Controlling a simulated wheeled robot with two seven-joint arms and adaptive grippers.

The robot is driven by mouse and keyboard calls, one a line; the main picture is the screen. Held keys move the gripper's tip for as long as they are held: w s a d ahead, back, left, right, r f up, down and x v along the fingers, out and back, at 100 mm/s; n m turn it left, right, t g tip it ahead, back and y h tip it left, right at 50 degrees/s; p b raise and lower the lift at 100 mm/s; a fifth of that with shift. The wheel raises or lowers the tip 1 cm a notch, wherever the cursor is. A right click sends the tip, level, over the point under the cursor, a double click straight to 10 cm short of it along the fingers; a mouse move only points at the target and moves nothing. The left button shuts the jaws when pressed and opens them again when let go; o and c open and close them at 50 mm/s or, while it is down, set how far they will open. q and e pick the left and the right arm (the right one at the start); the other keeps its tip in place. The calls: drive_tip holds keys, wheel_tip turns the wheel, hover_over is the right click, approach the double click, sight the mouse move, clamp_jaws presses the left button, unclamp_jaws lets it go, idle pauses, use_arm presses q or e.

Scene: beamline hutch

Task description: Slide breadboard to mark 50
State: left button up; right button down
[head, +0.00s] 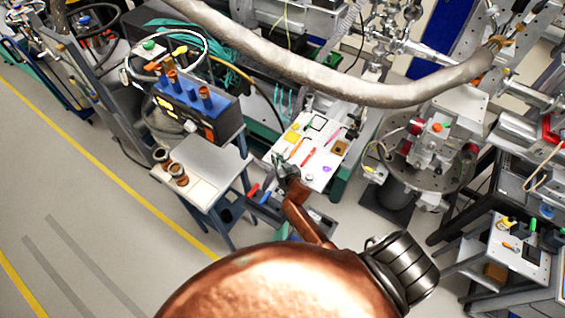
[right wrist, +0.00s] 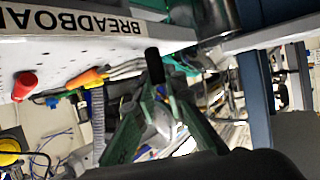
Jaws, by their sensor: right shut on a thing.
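The breadboard (head: 322,171) is a white board with small coloured items on it, in the middle of the head view. In the right wrist view its perforated white surface (right wrist: 60,60) shows close up, with an upside-down BREADBOARD label. My right gripper (head: 284,168) is at the board's near left edge. In the right wrist view its green fingers (right wrist: 160,92) are closed around a black, peg-like handle (right wrist: 153,66) at the board's edge. No mark 50 can be read in either view. My left gripper is not in view.
A small side table (head: 205,165) with a dark box (head: 195,105) stands left of the board. A thick grey hose (head: 330,82) crosses above. A round metal stage (head: 430,155) stands to the right. Open floor (head: 90,200) lies to the left.

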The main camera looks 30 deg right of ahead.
sight(282, 152)
drive_tip(key=d, duration=0.1)
drive_tip(key=w+d, duration=0.1)
drive_tip(key=d, duration=0.1)
drive_tip(key=shift+w, duration=0.25)
drive_tip(key=shift+w+d, duration=0.15)
drive_tip(key=shift+d, duration=0.15)
drive_tip(key=shift+d+r, duration=0.1)
drive_tip(key=shift+r, duration=0.05)
drive_tip(key=c, duration=2.2)
unclamp_jaws()
drive_tip(key=shift+o, duration=1.1)
drive_tip(key=shift+s, duration=0.3)
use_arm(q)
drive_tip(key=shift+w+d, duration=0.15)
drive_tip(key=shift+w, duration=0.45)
use_arm(e)
drive_tip(key=v, duration=1.1)
drive_tip(key=shift+s+r, duration=0.1)
drive_tip(key=shift+s, duration=0.05)
